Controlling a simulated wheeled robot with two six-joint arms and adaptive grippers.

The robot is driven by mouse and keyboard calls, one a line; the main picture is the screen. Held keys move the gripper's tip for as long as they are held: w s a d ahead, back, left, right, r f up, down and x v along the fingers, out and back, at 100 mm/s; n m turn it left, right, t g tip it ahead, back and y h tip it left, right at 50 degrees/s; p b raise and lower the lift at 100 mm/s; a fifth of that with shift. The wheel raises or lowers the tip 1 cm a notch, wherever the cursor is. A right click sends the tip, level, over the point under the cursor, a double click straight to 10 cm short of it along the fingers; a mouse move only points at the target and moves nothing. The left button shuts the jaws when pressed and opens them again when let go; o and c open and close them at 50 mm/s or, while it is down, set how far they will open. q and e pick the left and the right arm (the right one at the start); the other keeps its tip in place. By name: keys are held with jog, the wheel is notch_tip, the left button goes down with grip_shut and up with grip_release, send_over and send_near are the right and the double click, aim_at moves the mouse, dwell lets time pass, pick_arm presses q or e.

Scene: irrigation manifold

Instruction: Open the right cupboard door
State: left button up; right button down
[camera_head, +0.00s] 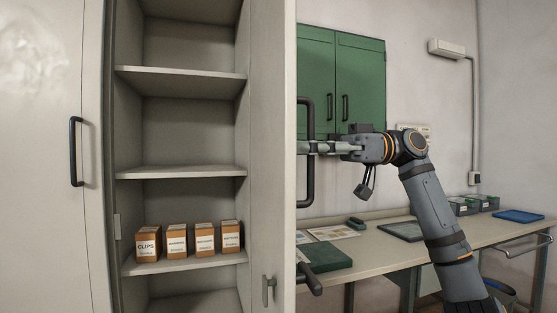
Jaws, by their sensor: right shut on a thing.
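The right cupboard door (271,130) stands swung out, with its inner face turned to the left and its edge toward me. Its long black handle (306,185) is on the outer face, to the right of the edge. My right gripper (312,147) reaches in from the right and is shut on this handle; the fingertips are partly hard to make out against the bar. The cupboard interior (190,120) is exposed. My left gripper is not in view.
The left cupboard door (50,200) is closed, with a black handle (75,152). Several labelled boxes (205,240) stand on a lower shelf. A workbench (385,247) with trays and papers is at the right, below a green wall cabinet (358,75).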

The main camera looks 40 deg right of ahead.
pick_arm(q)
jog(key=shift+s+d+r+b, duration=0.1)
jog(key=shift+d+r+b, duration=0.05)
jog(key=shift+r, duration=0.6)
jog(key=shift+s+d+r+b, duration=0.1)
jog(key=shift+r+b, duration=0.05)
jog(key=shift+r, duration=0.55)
pick_arm(e)
jog(key=shift+w+v, duration=0.2)
jog(key=shift+v, duration=1.15)
jog(key=shift+w+v, duration=0.2)
jog(key=shift+v, duration=1.2)
jog(key=shift+d, duration=0.15)
jog(key=c, duration=1.7)
grip_release()
jog(key=shift+s, duration=0.1)
jog(key=v, duration=0.7)
jog(key=shift+s+d, duration=0.1)
jog(key=shift+d, duration=0.1)
